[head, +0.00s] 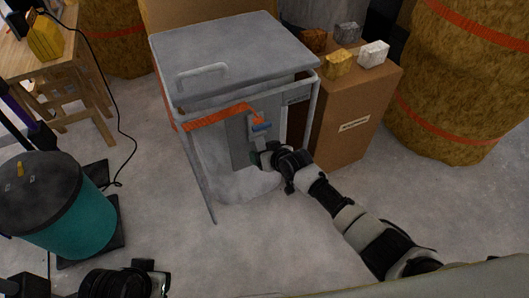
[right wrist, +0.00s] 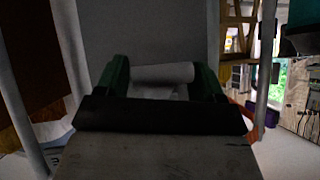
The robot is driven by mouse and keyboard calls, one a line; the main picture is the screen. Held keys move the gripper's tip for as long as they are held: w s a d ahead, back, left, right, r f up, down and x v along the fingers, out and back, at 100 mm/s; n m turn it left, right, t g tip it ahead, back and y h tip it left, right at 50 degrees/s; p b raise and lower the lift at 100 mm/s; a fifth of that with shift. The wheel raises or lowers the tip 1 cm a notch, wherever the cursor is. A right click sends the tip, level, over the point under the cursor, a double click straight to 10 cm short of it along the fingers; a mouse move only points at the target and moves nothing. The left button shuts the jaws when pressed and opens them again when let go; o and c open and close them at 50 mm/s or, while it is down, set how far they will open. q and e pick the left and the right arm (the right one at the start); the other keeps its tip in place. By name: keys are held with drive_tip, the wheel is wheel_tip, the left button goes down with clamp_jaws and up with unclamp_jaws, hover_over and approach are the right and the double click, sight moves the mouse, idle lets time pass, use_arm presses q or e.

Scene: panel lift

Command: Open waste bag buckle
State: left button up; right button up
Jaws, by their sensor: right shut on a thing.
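A grey metal waste-bag frame (head: 225,50) with a flat lid stands in the middle of the head view. An orange strap (head: 215,117) runs across its front to a grey and blue buckle (head: 259,127). My right gripper (head: 264,157) is at the lower end of the buckle. In the right wrist view its green fingers (right wrist: 162,77) are shut on a pale grey, rounded buckle part (right wrist: 160,73). The fingers partly hide this part. My left gripper (head: 125,284) shows only in part at the bottom left, away from the frame; its jaws are not clear.
A brown cardboard box (head: 352,120) with several small blocks on top stands right of the frame. A large straw-coloured bale (head: 455,80) stands farther right. A teal bin (head: 75,220) and wooden stool (head: 70,85) are at left. The front floor is clear.

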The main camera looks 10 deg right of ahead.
drive_tip(key=o, duration=1.3)
drive_tip(key=shift+c, duration=0.2)
drive_tip(key=shift+s+d+r+p, duration=0.2)
drive_tip(key=shift+s+r+p, duration=0.15)
drive_tip(key=shift+r, duration=0.05)
use_arm(q)
drive_tip(key=p+x, duration=0.3)
drive_tip(key=x, duration=0.5)
drive_tip(key=shift+s+f+g+p, duration=0.3)
drive_tip(key=shift+f+p, duration=0.05)
use_arm(e)
drive_tip(key=v, duration=0.9)
drive_tip(key=shift+s+d, duration=0.15)
drive_tip(key=shift+s, duration=0.2)
use_arm(q)
drive_tip(key=shift+d, duration=0.15)
